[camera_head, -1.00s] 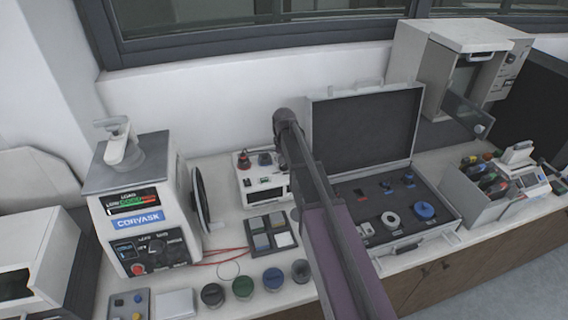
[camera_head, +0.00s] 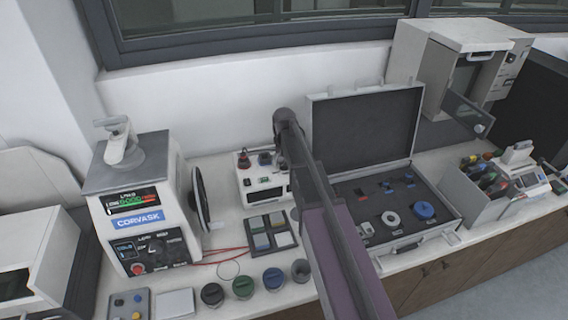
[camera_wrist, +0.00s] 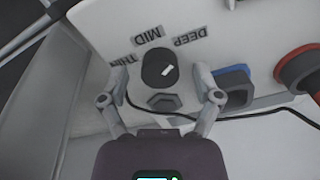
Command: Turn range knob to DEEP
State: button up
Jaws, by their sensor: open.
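The range knob (camera_wrist: 158,68) is black with a short white pointer mark, seen in the wrist view on a white panel. The labels MID (camera_wrist: 148,35), DEEP (camera_wrist: 188,40) and THIN (camera_wrist: 122,60) appear upside down around it. The mark slants up and right, roughly toward DEEP. My gripper (camera_wrist: 158,90) is open, its fingertips either side of the knob and apart from it. In the head view my arm hides the gripper; a small white unit (camera_head: 262,180) with knobs on top stands just left of the arm.
In the wrist view, a black hexagonal part (camera_wrist: 164,102) sits between the fingers, with a blue-edged part (camera_wrist: 232,86) and a red-rimmed round part (camera_wrist: 300,70) to the right. An open case (camera_head: 440,212) stands right of my arm, the Corvask machine (camera_head: 138,215) left.

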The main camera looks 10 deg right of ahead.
jog(key=shift+n, duration=0.4)
jog(key=n, duration=0.4)
jog(key=shift+n, duration=0.4)
jog(key=n, duration=0.6)
notch_tip(320, 180, up, 14)
jog(key=p, duration=1.4)
jog(key=s+f+m+b, duration=0.4)
jog(key=s, duration=0.8)
jog(key=s+f+m+b, duration=0.4)
jog(key=s+f+b, duration=0.1)
jog(key=s, duration=0.7)
jog(key=shift+m, duration=0.3)
jog(key=shift+a, duration=0.1)
dwell(1.4)
